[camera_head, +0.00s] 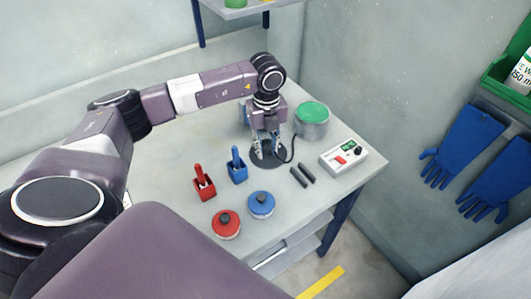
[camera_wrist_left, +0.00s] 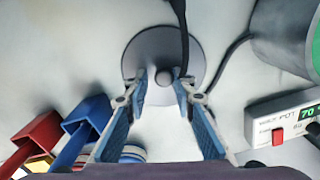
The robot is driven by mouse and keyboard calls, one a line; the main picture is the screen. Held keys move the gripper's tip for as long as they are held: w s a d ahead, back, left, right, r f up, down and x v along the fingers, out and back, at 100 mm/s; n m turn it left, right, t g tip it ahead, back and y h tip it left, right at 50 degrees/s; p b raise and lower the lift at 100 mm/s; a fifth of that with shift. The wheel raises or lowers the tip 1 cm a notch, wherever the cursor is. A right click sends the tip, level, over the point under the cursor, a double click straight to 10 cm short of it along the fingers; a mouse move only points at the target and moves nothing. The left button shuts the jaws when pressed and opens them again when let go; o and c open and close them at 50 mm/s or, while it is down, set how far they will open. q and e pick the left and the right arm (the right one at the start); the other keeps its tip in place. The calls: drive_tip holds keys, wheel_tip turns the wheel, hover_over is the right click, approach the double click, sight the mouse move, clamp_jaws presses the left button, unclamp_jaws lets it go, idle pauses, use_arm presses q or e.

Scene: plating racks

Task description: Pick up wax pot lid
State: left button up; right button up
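The wax pot lid appears as a dark grey round disc (camera_head: 262,158) lying flat on the table, partly hidden by my left gripper. In the left wrist view the lid (camera_wrist_left: 150,48) shows a small round knob between the fingertips. My left gripper (camera_head: 268,153) points down over the lid. Its fingers (camera_wrist_left: 162,82) are open, one on each side of the knob, with a gap visible. Whether they touch the lid's surface cannot be told. The wax pot (camera_head: 312,129) stands just behind and right, grey with a green top. My right gripper is not seen.
A white control box (camera_head: 344,158) and dark bars (camera_head: 302,177) lie to the right. A black cable (camera_wrist_left: 226,60) runs near the lid. Red (camera_head: 204,190) and blue (camera_head: 237,174) holders and red (camera_head: 227,224) and blue (camera_head: 261,205) lidded pots stand in front.

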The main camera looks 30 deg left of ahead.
use_arm(q)
drive_tip(key=shift+s+f, duration=0.1)
drive_tip(key=shift+f, duration=0.15)
clamp_jaws()
drive_tip(key=shift+s, duration=0.1)
